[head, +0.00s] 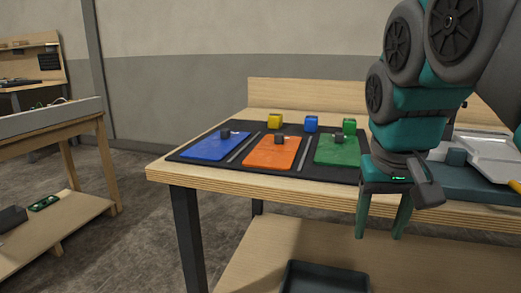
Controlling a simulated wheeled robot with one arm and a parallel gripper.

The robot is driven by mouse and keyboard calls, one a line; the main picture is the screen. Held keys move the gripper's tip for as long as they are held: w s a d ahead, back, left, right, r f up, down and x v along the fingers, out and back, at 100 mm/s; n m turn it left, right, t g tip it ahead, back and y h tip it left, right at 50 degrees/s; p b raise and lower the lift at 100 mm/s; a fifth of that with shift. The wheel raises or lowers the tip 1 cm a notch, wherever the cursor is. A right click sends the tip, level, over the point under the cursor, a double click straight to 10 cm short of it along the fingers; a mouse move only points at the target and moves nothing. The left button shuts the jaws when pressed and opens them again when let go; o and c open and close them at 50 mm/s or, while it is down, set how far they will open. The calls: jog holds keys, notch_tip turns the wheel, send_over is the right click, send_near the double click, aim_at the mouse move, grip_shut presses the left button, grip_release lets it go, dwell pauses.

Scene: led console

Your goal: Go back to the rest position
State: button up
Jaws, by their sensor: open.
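My gripper (382,236) hangs from my teal and grey arm at the right of the head view. Its fingers point down, apart and with nothing between them, in front of the table's front edge. The table (300,191) is wooden and carries a black mat with blue (213,148), orange (271,153) and green (337,150) panels. A small dark block sits on each of the three panels. My arm hides part of the table's right side.
A white tray (487,150) is at the right. A dark bin (324,277) sits on the lower shelf. Another bench (45,121) stands at the left, with open floor between.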

jog(key=s+a+f+g, duration=0.1)
jog(key=s+f+g, duration=0.1)
jog(key=s+f, duration=0.6)
jog(key=s+a+f+n+g+y, duration=0.1)
jog(key=s+f, duration=0.7)
jog(key=f, duration=0.9)
jog(key=shift+s+a+n+g, duration=0.35)
jog(key=shift+a+g, duration=0.25)
jog(key=shift+a, duration=0.15)
jog(key=shift+o, duration=0.4)
